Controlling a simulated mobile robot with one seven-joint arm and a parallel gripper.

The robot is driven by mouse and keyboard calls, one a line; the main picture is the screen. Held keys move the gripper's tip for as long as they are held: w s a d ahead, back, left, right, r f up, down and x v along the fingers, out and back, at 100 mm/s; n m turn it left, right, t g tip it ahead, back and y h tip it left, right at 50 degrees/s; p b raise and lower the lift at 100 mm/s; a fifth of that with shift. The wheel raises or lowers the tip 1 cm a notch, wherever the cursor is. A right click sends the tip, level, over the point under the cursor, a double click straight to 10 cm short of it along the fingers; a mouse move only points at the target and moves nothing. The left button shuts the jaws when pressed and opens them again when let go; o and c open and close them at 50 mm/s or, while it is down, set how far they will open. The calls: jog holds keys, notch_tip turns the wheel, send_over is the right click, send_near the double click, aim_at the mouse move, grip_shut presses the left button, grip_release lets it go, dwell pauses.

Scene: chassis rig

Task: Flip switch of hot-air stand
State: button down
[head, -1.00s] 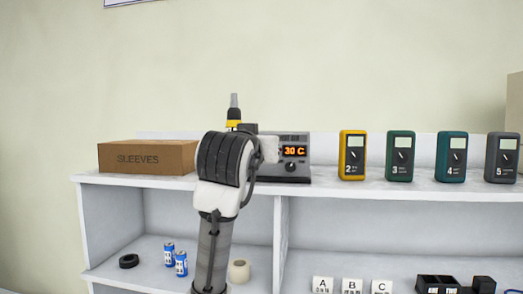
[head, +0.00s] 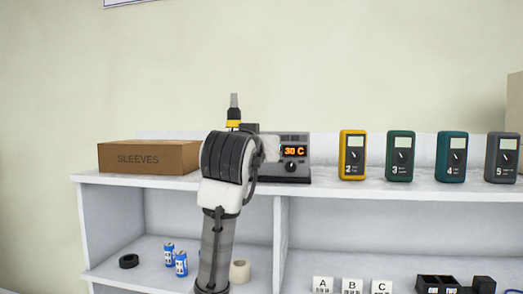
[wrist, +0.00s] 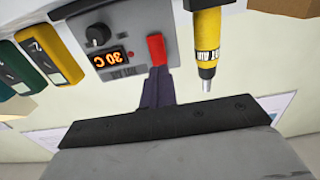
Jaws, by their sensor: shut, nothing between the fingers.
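The hot-air stand (head: 295,165) is a dark grey box on the shelf top, partly hidden behind my arm in the head view. Its orange display reads 30 C (head: 294,151), with a black knob below it. The wrist view shows the stand (wrist: 128,62) upside down, with a red switch (wrist: 156,47) beside the display. My gripper (wrist: 158,72) is shut and empty, its tips right at the red switch; I cannot tell whether they touch it. A yellow hot-air handpiece (wrist: 206,35) with a metal nozzle is beside the switch. My arm hides the gripper and switch in the head view.
A brown SLEEVES box (head: 148,157) stands to the left on the shelf top. A yellow meter (head: 352,156) and several green and grey meters stand to the right. Batteries, a tape roll (head: 240,271) and lettered blocks are on the lower shelf.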

jog(key=shift+w+d, duration=0.25)
jog(key=shift+w, duration=0.95)
jog(key=s+a+b, duration=0.1)
jog(key=s+b, duration=0.1)
jog(key=s, duration=0.6)
jog(key=shift+a, duration=0.3)
jog(key=shift+f, duration=0.1)
